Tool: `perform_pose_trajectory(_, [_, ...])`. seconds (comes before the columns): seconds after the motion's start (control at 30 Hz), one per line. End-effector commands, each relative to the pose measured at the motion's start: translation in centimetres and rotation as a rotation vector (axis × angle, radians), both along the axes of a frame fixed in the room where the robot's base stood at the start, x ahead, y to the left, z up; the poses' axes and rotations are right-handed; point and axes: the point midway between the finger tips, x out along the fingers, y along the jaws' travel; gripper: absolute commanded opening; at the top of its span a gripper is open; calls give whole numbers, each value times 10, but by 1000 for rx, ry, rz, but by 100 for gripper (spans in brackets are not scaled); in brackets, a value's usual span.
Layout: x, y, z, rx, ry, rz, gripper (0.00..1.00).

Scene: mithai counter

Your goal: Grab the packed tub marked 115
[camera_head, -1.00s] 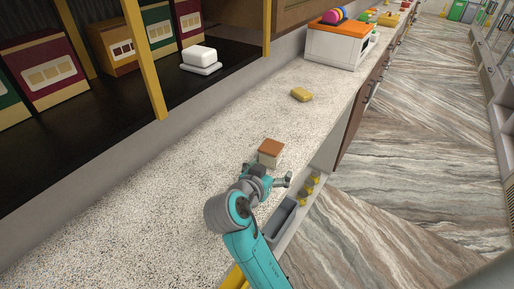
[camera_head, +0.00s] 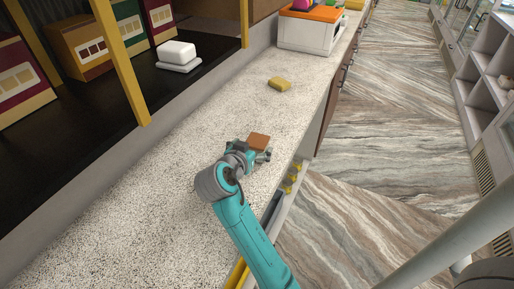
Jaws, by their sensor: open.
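A small tub with a brown-orange top (camera_head: 259,141) stands on the speckled counter (camera_head: 205,130), near its front edge. My gripper (camera_head: 253,152) is at the tub's near side, with its fingers open around or beside the tub; I cannot tell which. The gripper hides most of the tub's pale body. No number on the tub can be read from here.
A yellow block (camera_head: 279,84) lies farther along the counter. An orange-topped white box (camera_head: 310,30) stands beyond it. A dark shelf on the left holds a white container (camera_head: 178,55) and several coloured boxes (camera_head: 80,40). The counter between is clear.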

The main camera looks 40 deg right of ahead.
Motion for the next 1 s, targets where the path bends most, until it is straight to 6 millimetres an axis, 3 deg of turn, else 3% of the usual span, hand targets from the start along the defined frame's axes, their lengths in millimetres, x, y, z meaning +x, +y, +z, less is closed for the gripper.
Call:
perform_pose_trajectory(0.3, [15, -35, -13, -1, 0, -2, 98])
perform_pose_trajectory(0.53, [16, -36, -14, -1, 0, 0, 98])
perform_pose_trajectory(0.8, [16, -36, -14, 0, 0, 0, 30])
perform_pose_trajectory(1.0, [16, -36, -14, -1, 0, 0, 30])
